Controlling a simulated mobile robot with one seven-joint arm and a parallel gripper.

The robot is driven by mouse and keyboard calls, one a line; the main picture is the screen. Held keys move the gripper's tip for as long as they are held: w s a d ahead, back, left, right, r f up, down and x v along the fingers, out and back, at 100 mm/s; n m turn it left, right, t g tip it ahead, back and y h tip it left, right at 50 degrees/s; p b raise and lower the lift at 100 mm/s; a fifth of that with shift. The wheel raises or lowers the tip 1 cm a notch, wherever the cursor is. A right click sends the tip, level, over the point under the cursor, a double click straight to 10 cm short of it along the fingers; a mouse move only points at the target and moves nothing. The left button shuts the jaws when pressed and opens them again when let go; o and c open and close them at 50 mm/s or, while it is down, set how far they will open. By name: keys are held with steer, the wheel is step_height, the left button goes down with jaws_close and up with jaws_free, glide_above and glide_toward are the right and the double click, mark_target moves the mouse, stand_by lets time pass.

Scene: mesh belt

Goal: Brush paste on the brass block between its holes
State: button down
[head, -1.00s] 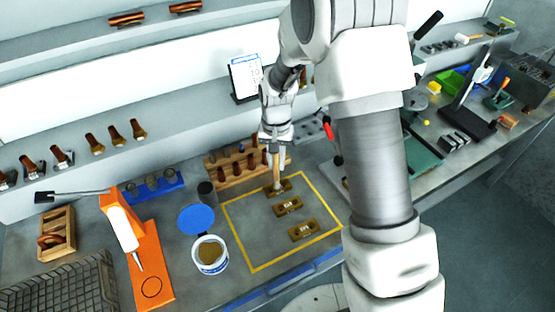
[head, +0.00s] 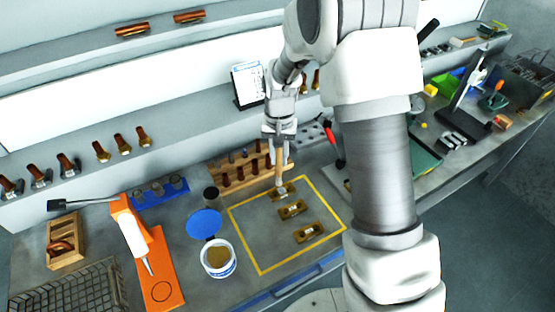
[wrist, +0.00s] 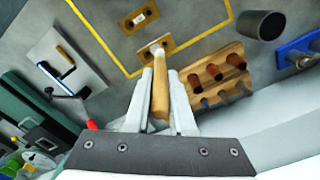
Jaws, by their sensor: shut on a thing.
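My gripper (head: 280,145) is shut on the wooden handle of a brush (wrist: 160,92), which points down. The brush's pale tip is at the far brass block (head: 288,188), over its middle in the wrist view (wrist: 168,42); I cannot tell whether it touches. Two more brass blocks, the middle one (head: 283,213) and the near one (head: 300,238), lie in a row toward me, each with a pale patch between its holes. The middle of the far block is partly hidden by the tip. An open white tub (head: 218,259) holds brown-yellow paste.
A yellow outline (head: 247,241) surrounds the blocks on the grey bench. A wooden rack (head: 240,172) of handles stands close behind the brush, with a dark cup (head: 211,196) at its left. A blue lid (head: 204,223) and an orange stand (head: 160,270) are left. Bench between blocks and tub is clear.

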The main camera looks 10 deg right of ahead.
steer(key=shift+d+r+p, duration=0.1)
steer(key=shift+r+p, duration=0.9)
steer(key=shift+r, duration=1)
